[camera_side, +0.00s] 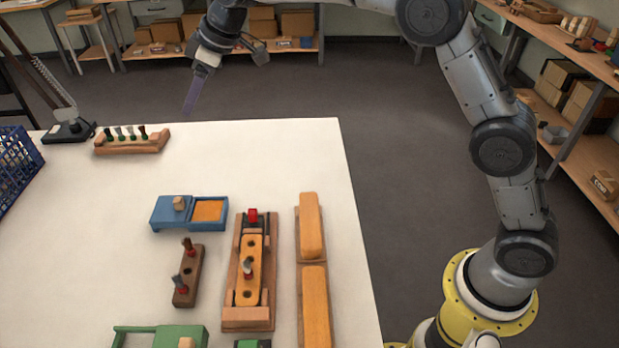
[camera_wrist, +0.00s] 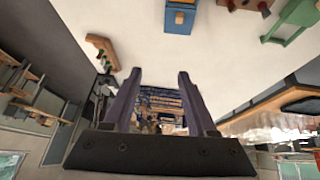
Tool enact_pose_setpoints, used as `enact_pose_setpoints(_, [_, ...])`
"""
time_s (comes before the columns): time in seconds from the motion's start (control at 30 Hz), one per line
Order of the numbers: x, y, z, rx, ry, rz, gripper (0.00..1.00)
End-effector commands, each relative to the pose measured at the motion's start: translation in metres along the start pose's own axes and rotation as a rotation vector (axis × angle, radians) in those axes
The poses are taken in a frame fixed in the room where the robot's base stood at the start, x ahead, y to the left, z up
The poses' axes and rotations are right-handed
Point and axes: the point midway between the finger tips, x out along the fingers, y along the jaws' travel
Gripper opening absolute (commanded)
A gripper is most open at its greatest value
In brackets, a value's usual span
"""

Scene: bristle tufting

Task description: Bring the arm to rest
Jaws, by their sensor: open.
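My gripper (camera_side: 189,108) hangs raised beyond the back edge of the white table, apart from everything on it. In the wrist view its two fingers (camera_wrist: 160,74) are spread with nothing between them. A wooden fixture (camera_side: 248,319) on the table holds an orange block (camera_side: 249,278) with dark holes. One tuft (camera_side: 248,266) stands on that block, and a red part (camera_side: 252,217) sits at the fixture's far end. A small brown block (camera_side: 188,276) beside it carries two tufts. A wooden rack (camera_side: 130,148) at the back left holds several dark tufts.
A blue box with an orange pad (camera_side: 208,211) lies left of the fixture. Two long orange blocks (camera_side: 311,225) lie to its right. Green parts (camera_side: 180,336) are at the front, a blue crate (camera_side: 18,165) at the left edge. The table's back middle is clear.

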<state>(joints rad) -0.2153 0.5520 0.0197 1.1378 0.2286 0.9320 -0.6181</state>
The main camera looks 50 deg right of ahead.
Motion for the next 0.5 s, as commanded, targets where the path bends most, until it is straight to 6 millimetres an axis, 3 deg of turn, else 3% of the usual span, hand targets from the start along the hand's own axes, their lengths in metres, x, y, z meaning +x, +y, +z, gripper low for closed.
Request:
enact_pose_setpoints(0.03, [-0.032, 0.003, 0.004, 0.006, 0.019, 0.023, 0.57])
enact_pose_setpoints(0.2, [-0.114, 0.0, 0.031, 0.048, 0.053, 0.083, 0.57])
enact_pose_setpoints(0.37, [-0.176, -0.014, 0.072, 0.106, 0.069, 0.136, 0.57])
enact_pose_setpoints(0.5, [-0.218, -0.033, 0.118, 0.169, 0.076, 0.178, 0.57])
